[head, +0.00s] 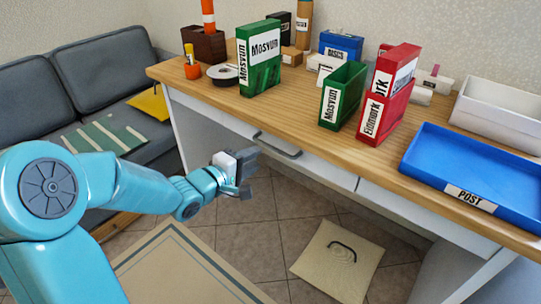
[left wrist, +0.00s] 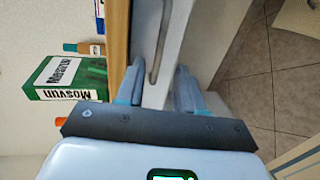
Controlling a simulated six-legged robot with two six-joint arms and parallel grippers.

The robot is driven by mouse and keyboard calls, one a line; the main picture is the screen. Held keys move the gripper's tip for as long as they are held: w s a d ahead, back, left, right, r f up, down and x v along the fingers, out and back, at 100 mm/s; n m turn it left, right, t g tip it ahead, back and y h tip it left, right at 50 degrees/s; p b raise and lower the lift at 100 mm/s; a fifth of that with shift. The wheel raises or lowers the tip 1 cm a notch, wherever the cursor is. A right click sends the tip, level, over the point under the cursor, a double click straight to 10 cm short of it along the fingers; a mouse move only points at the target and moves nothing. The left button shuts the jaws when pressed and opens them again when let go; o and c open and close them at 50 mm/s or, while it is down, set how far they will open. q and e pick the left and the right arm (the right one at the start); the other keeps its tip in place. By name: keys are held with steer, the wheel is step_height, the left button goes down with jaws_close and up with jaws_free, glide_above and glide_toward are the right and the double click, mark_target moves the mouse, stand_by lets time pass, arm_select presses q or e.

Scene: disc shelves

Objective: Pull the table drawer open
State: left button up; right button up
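The table drawer (head: 330,168) is in the white front under the wooden tabletop and looks flush with the front beside it. Its grey bar handle (head: 278,146) sits near the top edge of the drawer front. My left gripper (head: 250,168) is in front of the drawer, a little left of and below the handle in the head view. In the left wrist view the gripper (left wrist: 158,90) is open and empty, its two fingers apart. The handle (left wrist: 160,45) shows ahead between the finger directions, apart from the fingers. My right gripper is not in view.
A grey sofa (head: 60,85) is at the left. The space before the drawer is clear.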

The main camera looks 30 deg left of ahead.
mark_target(272, 149)
arm_select(q)
steer(key=b+x, duration=0.1)
steer(key=x, duration=0.6)
steer(key=shift+w+d, duration=0.1)
steer(key=shift+w, duration=0.15)
jaws_close()
